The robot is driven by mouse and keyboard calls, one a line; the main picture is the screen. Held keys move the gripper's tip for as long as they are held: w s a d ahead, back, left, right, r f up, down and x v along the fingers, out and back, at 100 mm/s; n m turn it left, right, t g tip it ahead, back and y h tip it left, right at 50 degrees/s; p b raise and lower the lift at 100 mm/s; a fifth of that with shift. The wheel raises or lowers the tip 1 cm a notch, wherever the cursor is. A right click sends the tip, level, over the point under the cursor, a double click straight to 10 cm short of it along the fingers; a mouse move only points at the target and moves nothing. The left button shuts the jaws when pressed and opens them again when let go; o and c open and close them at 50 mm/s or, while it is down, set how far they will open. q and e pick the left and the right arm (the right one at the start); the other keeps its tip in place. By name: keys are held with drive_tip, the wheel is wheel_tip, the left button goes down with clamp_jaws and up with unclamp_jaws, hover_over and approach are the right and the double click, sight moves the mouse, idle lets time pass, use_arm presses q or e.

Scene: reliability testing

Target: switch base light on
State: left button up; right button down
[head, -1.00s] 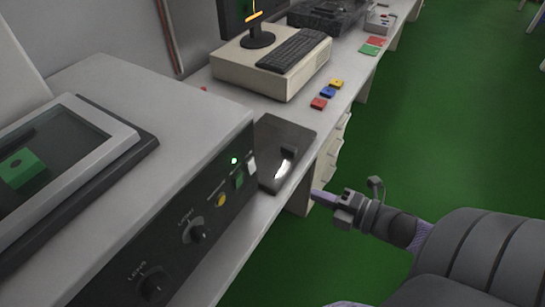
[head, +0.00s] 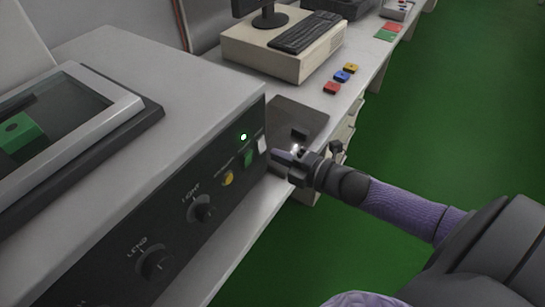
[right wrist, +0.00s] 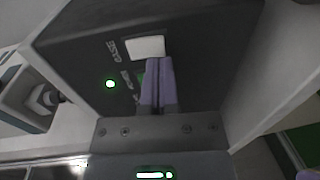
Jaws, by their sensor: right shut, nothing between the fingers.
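The machine's dark front panel (head: 190,215) carries a white switch (head: 262,144) at its right end, with a green switch (head: 250,156) and a yellow button (head: 228,178) to its left. A small round lamp (head: 243,137) glows green above them. My right gripper (head: 277,156) is shut and empty, its tips close to the green and white switches. In the right wrist view the purple fingers (right wrist: 156,65) partly hide the green switch (right wrist: 141,77). The white switch (right wrist: 146,46) shows just beyond the tips. I cannot tell whether they touch the panel. My left gripper is out of view.
Two dark knobs (head: 203,209) (head: 153,262) stick out of the panel further left. A dark flat device (head: 301,117) lies on the bench right of the machine. Red, blue and yellow blocks (head: 342,76) and a keyboard (head: 305,32) are behind. Open green floor lies to the right.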

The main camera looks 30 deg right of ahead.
drive_tip(key=shift+x, duration=1)
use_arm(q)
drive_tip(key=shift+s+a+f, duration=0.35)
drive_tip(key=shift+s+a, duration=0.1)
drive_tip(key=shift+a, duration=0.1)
use_arm(e)
drive_tip(key=shift+w+a+f+b, duration=0.1)
drive_tip(key=shift+f+b, duration=0.05)
drive_tip(key=shift+b, duration=0.35)
drive_tip(key=shift+t, duration=0.3)
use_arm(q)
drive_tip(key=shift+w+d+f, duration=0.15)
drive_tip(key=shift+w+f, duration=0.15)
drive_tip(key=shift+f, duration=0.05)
